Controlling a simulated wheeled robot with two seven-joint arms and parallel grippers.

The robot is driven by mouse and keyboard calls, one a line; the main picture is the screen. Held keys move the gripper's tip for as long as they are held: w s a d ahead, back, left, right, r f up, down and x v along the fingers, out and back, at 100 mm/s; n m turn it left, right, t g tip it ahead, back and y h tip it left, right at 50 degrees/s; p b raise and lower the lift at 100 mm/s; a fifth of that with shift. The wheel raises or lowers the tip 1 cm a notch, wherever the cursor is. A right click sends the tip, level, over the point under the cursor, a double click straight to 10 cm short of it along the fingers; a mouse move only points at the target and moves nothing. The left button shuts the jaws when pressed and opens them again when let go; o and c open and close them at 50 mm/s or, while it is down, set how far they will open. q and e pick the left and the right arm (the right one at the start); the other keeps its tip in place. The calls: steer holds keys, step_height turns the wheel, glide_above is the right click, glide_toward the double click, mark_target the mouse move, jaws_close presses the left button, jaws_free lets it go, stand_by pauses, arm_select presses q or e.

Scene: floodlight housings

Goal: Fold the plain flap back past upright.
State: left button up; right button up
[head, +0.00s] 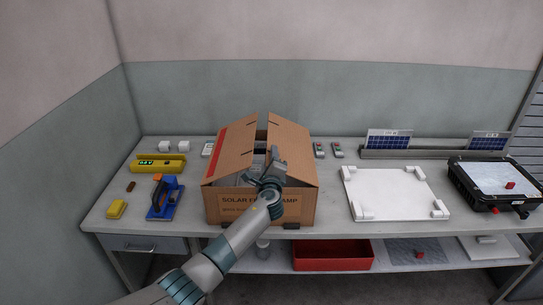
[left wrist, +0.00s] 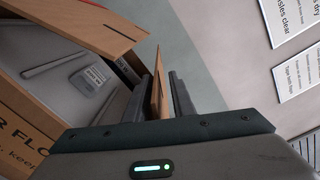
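The cardboard box (head: 235,209) stands at the front of the bench with its top partly open. Its left flap carries a red stripe (head: 222,150). The plain flap (head: 292,150) is the right one and slopes up toward the middle gap. My left gripper (head: 274,163) is at the front end of that gap, by the plain flap's inner edge. In the left wrist view my left gripper (left wrist: 161,95) is open, with the thin plain flap (left wrist: 157,82) edge-on between its fingers. A gap shows between flap and right finger; contact with the left finger is unclear. My right gripper is out of view.
A labelled item (left wrist: 93,80) lies inside the box. Left on the bench are a yellow level (head: 157,164) and a blue tool (head: 164,198). A white tray (head: 395,195) and black case (head: 493,183) stand right. A red bin (head: 332,256) sits below.

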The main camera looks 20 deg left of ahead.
arm_select(q)
jaws_close()
stand_by(1.5)
